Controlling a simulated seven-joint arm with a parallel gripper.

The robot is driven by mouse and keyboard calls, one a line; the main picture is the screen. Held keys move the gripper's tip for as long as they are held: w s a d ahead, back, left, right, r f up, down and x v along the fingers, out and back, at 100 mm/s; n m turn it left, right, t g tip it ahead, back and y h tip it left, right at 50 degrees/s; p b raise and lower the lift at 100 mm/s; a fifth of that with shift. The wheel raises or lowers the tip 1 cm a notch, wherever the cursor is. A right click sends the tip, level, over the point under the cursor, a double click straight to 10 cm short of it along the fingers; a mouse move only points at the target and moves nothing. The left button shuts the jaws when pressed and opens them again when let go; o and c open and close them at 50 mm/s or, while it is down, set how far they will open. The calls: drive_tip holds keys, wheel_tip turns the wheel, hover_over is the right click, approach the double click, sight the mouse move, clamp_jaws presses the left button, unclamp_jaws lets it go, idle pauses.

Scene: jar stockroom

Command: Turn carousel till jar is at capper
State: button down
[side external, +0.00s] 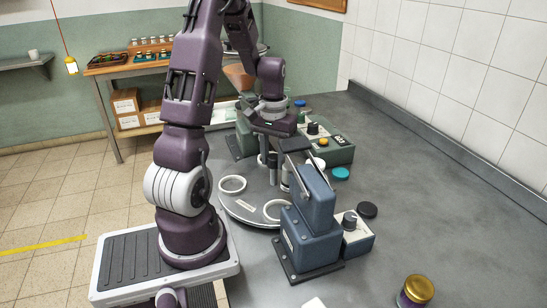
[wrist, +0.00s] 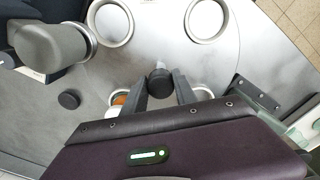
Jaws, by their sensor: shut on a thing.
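The carousel (side external: 245,207) is a round grey metal disc with white ring seats. Two seats, a left one (wrist: 110,22) and a right one (wrist: 205,18), look empty in the wrist view. Another seat (wrist: 113,98) holds something orange, probably the jar's contents, partly hidden by my gripper. My gripper (wrist: 161,88) points down over the disc, its fingers shut on a dark upright peg (wrist: 160,76). In the side view my gripper (side external: 273,168) is partly hidden. A blue machine with a lever arm (side external: 312,215), apparently the capper, stands at the disc's near right edge.
A green box with knobs (side external: 335,150) stands behind the disc. Loose discs, teal (side external: 341,173) and black (side external: 367,209), lie on the grey bench. A gold-lidded jar (side external: 415,291) stands at the front right. The right bench is mostly clear.

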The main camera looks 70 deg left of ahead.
drive_tip(key=shift+a+r+m, duration=0.1)
drive_tip(key=shift+m, duration=3.7)
drive_tip(key=shift+a+m, duration=0.1)
drive_tip(key=shift+m, duration=3.8)
drive_tip(key=c, duration=1)
unclamp_jaws()
drive_tip(key=shift+o, duration=0.2)
